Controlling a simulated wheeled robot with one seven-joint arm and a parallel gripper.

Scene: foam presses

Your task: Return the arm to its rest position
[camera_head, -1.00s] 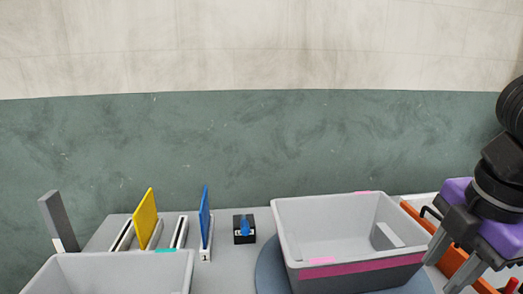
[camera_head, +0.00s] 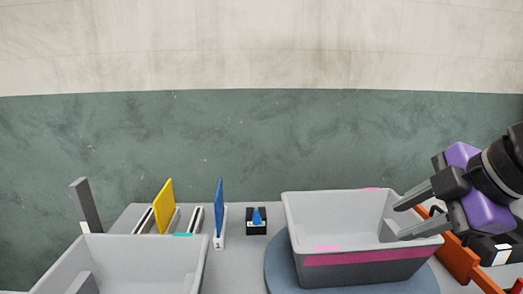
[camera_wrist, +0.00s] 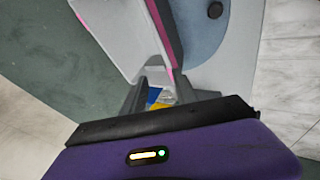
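My gripper (camera_head: 402,220) is at the right in the head view, tilted and pointing left. Its two grey fingers are apart, with nothing visible between them there, by the right wall of a grey bin with a pink band (camera_head: 362,257). In the wrist view, the gripper (camera_wrist: 166,98) shows its fingers spread. Small blue and yellow patches show between them; I cannot tell what these are. The purple gripper body fills the bottom of that view.
The pink-banded bin stands on a round blue-grey plate (camera_head: 279,272). Another grey bin (camera_head: 130,245) is at front left. A yellow panel (camera_head: 164,206), a blue panel (camera_head: 219,207) and a small black block (camera_head: 256,228) stand behind. An orange-edged tray (camera_head: 457,257) is under my arm.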

